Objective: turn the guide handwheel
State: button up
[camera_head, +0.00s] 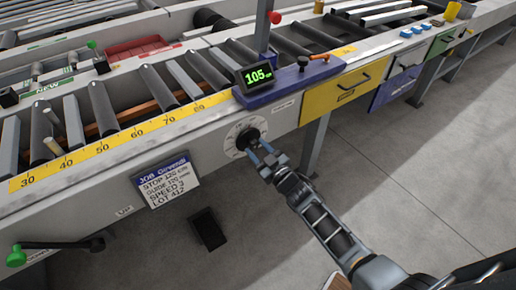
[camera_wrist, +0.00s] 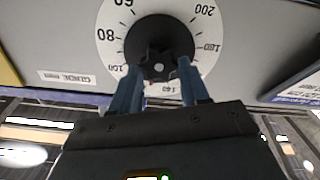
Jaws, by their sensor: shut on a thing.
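The guide handwheel (camera_head: 247,138) is a black knob with lobes on a round white dial, on the front face of the runout table below the blue block. In the wrist view the handwheel (camera_wrist: 160,28) sits within printed numbers such as 80, 100, 180 and 200. A "GUIDE" label (camera_wrist: 66,79) is beside the dial. My gripper (camera_head: 258,152) reaches it from below right. Its two blue-grey fingers (camera_wrist: 158,76) lie on either side of the knob's lobed hub, shut on it. The display (camera_head: 258,77) reads 105 in green.
A job card (camera_head: 165,183) hangs left of the dial, with lines for stop, guide, speed and lot. A green-knobbed lever (camera_head: 58,247) sticks out at lower left. A yellow drawer (camera_head: 345,88) is at right. The floor at right is clear.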

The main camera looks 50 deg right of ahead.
jog(key=shift+m, duration=1.1)
jog(key=o, duration=1.1)
jog(key=shift+c, duration=0.2)
jog(key=v, duration=0.8)
